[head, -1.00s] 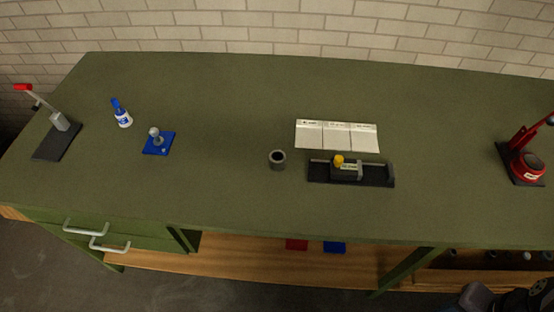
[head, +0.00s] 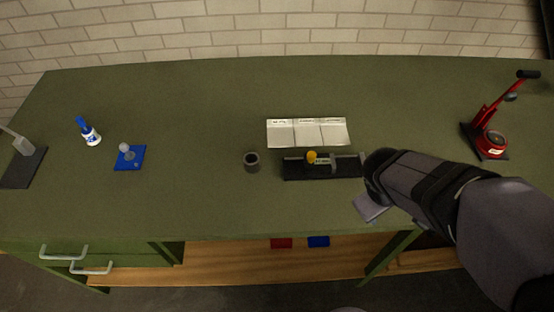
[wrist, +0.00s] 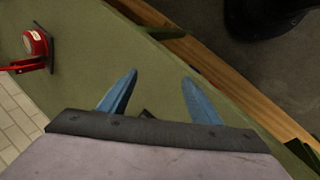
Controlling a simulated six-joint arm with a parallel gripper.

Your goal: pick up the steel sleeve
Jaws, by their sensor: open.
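The steel sleeve (head: 252,163) is a short grey hollow cylinder. It stands upright on the green bench top, left of a black fixture, in the head view. My gripper shows in the wrist view as two blue fingers (wrist: 158,95) spread apart with nothing between them. In the head view my arm reaches in from the right, and its end is right of the sleeve and of the fixture. The fingers cannot be made out clearly in the head view. The sleeve does not show in the wrist view.
The black fixture (head: 300,172) with a yellow knob stands just right of the sleeve. A white three-panel sheet (head: 307,133) lies behind it. A red press (head: 490,143) is at right; a blue-based part (head: 130,160) and a bottle (head: 90,133) are at left. The green bench (head: 205,205) is clear around the sleeve's left.

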